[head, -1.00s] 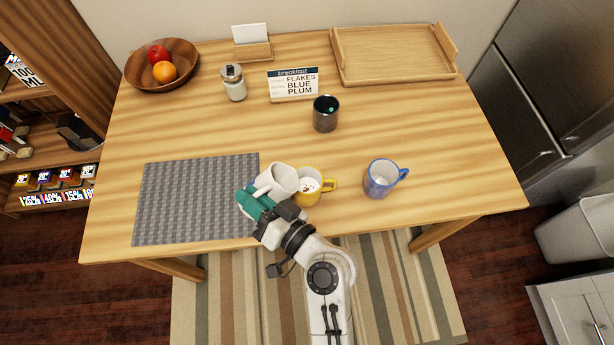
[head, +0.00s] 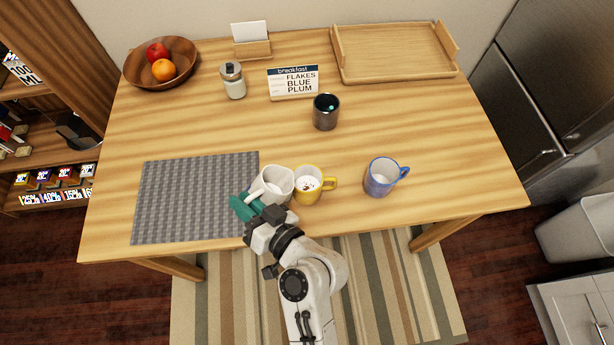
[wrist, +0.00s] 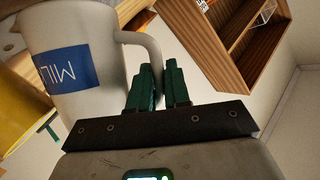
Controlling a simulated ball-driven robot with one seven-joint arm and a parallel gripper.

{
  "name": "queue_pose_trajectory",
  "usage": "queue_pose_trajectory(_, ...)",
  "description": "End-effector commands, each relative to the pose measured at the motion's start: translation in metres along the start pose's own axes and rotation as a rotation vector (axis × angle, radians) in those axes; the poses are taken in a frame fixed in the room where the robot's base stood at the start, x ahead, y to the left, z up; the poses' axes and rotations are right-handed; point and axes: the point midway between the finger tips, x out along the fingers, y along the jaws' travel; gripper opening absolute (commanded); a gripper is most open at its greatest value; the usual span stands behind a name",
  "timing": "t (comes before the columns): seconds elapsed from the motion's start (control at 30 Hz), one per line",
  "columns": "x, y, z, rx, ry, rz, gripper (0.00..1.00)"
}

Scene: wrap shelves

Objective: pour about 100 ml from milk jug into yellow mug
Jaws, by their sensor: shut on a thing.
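The white milk jug (head: 273,184) is at the front of the table, between the grey mat and the yellow mug (head: 309,186). My gripper (head: 250,206) is shut on the jug's handle. In the wrist view the green fingers (wrist: 159,88) close around the handle, and the jug (wrist: 85,50) shows a blue label reading MIL. The jug looks nearly upright in the head view, close beside the yellow mug. The yellow mug stands upright with its handle to the right; white with small dark and red specks shows inside. It also shows at the left edge of the wrist view (wrist: 22,115).
A blue mug (head: 383,177) stands to the right. A dark cup (head: 326,112), a breakfast sign (head: 293,83), a lidded jar (head: 233,82), a fruit bowl (head: 185,72) and a wooden tray (head: 395,72) stand farther back. The grey mat (head: 190,200) is empty.

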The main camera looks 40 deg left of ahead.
Motion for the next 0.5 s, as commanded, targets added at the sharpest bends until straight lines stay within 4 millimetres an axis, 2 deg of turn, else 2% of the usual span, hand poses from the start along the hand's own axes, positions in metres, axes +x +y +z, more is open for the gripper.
queue_pose_trajectory(0.13, 0.008, 0.003, 0.019, -0.055, -0.020, 0.024, 0.00)
queue_pose_trajectory(0.5, 0.022, -0.009, 0.035, -0.267, -0.101, 0.128, 0.00)
